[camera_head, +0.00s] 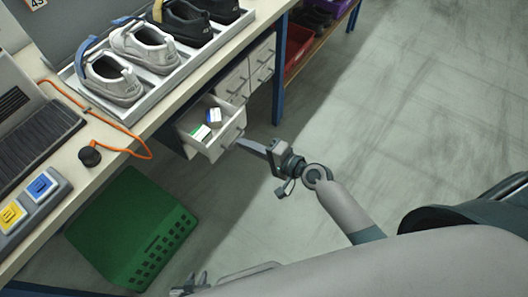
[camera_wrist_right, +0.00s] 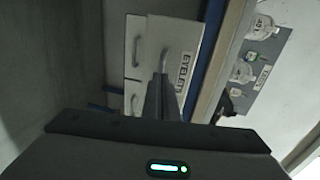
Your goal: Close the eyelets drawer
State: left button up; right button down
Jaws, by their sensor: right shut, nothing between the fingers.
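The eyelets drawer (camera_head: 205,147) is pulled out below the workbench in the head view, with small boxes (camera_head: 207,126) inside. In the right wrist view, its white front (camera_wrist_right: 180,42) carries a partly hidden black label and a grey handle (camera_wrist_right: 165,60). My right gripper (camera_head: 243,142) is shut and empty, with its fingertips at the drawer front by the handle; the fingers (camera_wrist_right: 162,98) also show in the wrist view. I cannot tell whether they touch it. My left gripper (camera_head: 188,287) is at the bottom edge of the head view, partly cut off, far from the drawer.
Other drawers (camera_head: 262,62) beside it are shut. A green crate (camera_head: 130,225) stands on the floor at the lower left. A tray of shoes (camera_head: 150,105), an orange cable (camera_head: 118,148) and a button box (camera_head: 30,205) are on the bench. The floor to the right is open.

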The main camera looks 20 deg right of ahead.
aim_at(208, 122)
jog(key=r+x, duration=0.1)
jog(key=x, duration=0.7)
jog(key=r+x, duration=0.1)
jog(key=x, duration=0.3)
jog(key=shift+w+a+r, duration=0.25)
jog(key=shift+w+a, duration=0.15)
jog(key=shift+r, duration=0.15)
jog(key=shift+w+r, duration=0.15)
jog(key=shift+r, duration=0.05)
